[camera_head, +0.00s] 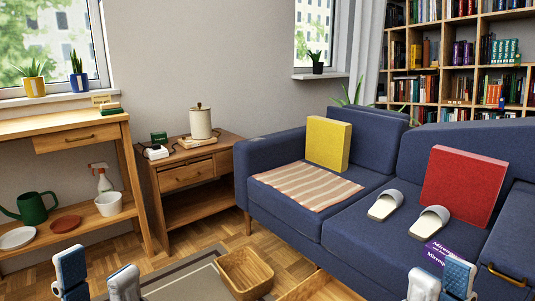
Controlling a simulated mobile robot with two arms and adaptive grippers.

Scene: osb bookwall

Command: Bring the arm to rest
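My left gripper (97,277) is at the bottom left of the head view. Its two fingers stand apart with nothing between them, over the floor in front of the wooden bench. My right gripper (441,281) is at the bottom right, in front of the blue sofa (375,235). Its two fingers stand a little apart, and I see nothing held. A purple box with white lettering (437,253) shows just behind the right fingertips, partly hidden by them. The lower parts of both grippers are cut off by the picture's edge.
Slippers (430,222), a striped cloth (307,186), a yellow cushion (328,143) and a red cushion (464,185) are on the sofa. A wooden bench (75,130) and a side table (195,170) stand at left.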

